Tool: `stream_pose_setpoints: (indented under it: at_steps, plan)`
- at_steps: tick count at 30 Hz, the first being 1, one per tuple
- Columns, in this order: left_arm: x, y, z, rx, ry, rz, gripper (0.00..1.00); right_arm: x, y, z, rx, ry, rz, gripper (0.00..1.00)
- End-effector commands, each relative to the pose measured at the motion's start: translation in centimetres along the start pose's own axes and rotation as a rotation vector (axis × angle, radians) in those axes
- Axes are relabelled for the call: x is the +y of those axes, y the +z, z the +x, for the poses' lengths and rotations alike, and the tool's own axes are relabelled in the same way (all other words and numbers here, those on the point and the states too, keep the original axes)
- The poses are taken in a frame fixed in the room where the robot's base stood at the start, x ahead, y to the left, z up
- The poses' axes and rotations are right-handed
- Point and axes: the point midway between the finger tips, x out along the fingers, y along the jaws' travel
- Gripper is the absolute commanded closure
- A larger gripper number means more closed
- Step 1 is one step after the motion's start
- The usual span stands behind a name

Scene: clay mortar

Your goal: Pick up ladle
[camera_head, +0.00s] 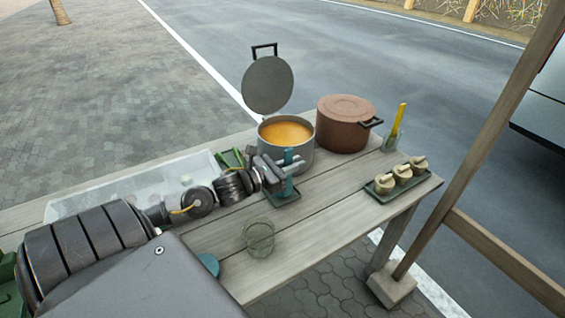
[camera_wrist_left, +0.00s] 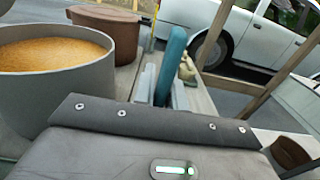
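The ladle (camera_head: 288,157) shows as a teal handle standing close to upright beside the grey pot of orange soup (camera_head: 301,157). Its lower end is hidden behind my gripper and close over a small dark green tray (camera_head: 283,198). My left gripper (camera_head: 284,172) has one finger on each side of the handle, with no clear gap. In the left wrist view the teal handle (camera_wrist_left: 172,62) rises between the two grey fingers (camera_wrist_left: 161,90), which sit close against it. My right gripper is not in view.
A round lid (camera_head: 268,85) stands tilted behind the soup pot. An empty glass (camera_head: 259,238) stands near the table's front edge.

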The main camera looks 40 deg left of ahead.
Motion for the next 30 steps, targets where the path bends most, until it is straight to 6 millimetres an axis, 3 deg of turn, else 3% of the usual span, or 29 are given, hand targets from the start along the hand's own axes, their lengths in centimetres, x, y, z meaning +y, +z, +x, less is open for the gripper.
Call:
stream_pose_setpoints:
  at_steps: [3,19,24,30]
  plan:
    - [0.0,0.0,0.0,0.000,0.000,0.000,1.00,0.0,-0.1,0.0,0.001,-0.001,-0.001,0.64]
    - [0.0,0.9,0.0,-0.002,-0.001,0.004,1.00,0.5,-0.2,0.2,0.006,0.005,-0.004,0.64]
    - [0.0,3.4,-0.1,-0.004,-0.003,0.007,1.00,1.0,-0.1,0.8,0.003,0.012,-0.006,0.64]
    - [-2.0,7.6,-3.4,0.001,-0.006,0.005,1.00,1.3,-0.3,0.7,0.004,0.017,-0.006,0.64]
